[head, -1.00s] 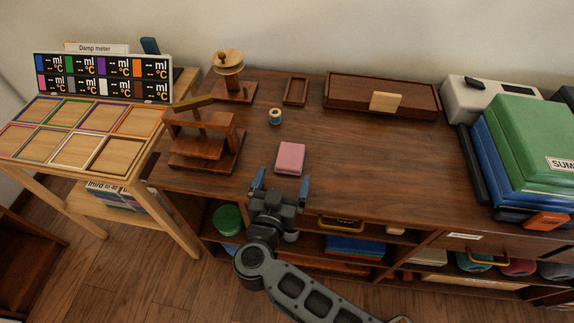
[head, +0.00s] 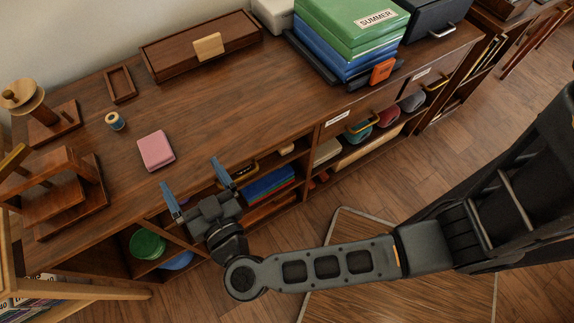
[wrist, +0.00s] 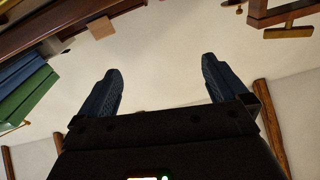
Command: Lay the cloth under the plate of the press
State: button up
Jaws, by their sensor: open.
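A folded pink cloth (head: 156,150) lies flat on the wooden worktop in the head view. The wooden press (head: 62,190) stands at the left of the worktop, and its upper left part is cut by the picture edge. My gripper (head: 196,180) is open and empty, at the front edge of the worktop, in front and to the right of the cloth and apart from it. In the wrist view my two blue fingers (wrist: 160,82) are spread with nothing between them. The cloth cannot be made out in the wrist view.
A thread spool (head: 115,121), a small wooden tray (head: 120,85) and a long wooden box (head: 200,47) stand behind the cloth. A wooden stand with a round top (head: 22,97) is at far left. Stacked green and blue boxes (head: 345,35) stand at right. The worktop right of the cloth is clear.

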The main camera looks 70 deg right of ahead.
jog(key=s+d+r+n+y, duration=0.2)
jog(key=s+r+n+y, duration=0.2)
jog(key=s, duration=0.9)
jog(key=s+d+r+n+y, duration=0.2)
jog(key=s+r+n+y, duration=0.2)
jog(key=s+r, duration=0.5)
jog(key=s+y, duration=0.2)
jog(key=s, duration=0.2)
jog(key=shift+s+r, duration=0.2)
jog(key=shift+r, duration=0.2)
